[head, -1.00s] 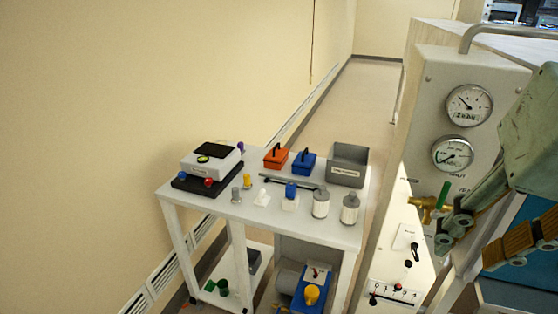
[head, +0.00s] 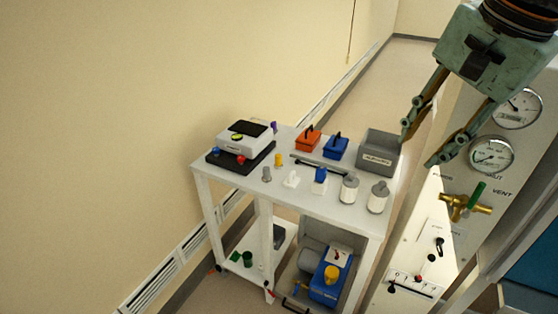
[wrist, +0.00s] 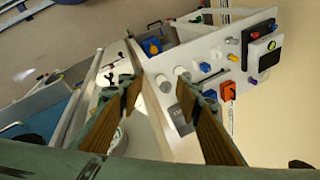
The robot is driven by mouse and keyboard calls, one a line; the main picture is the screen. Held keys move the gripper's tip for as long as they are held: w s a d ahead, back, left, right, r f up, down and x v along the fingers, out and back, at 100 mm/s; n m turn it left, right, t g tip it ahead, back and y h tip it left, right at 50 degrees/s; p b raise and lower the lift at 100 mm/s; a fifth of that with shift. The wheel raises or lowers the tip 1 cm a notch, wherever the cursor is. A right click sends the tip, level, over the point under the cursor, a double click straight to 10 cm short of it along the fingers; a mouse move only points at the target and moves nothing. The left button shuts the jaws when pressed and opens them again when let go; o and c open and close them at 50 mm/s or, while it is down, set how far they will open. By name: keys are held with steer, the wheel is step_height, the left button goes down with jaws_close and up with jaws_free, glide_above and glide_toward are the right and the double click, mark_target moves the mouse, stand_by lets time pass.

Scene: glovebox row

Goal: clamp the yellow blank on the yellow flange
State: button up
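A yellow round part (head: 331,274) sits on the blue pump on the cart's lower shelf. I cannot tell for certain which of these is the blank or the flange. My gripper (head: 418,149) is open and empty, held in the air right of the grey bin. In the wrist view its two fingers (wrist: 170,88) are spread wide, with the cart top beyond.
The cart top (head: 230,180) also carries orange (head: 308,139) and blue (head: 336,148) boxes, a grey bin (head: 379,153), two white canisters (head: 349,188) and a dark rod. A gauge panel (head: 491,155) with a green-handled valve (head: 477,195) stands close on the right.

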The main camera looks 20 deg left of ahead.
steer(key=w+a+f+m+p, duration=0.2)
steer(key=w+a+m, duration=0.1)
steer(key=w+a, duration=0.65)
steer(key=m+g+y+p, duration=0.2)
steer(key=m+p, duration=0.4)
steer(key=m, duration=0.5)
glide_above(280, 155)
steer(key=s+d, duration=0.2)
steer(key=d, duration=0.2)
step_height(280, 155, down, 22)
steer(key=shift+w+d, duration=0.2)
steer(key=shift+b+x, duration=0.45)
steer(key=shift+x, duration=3.75)
steer(key=shift+a, duration=0.1)
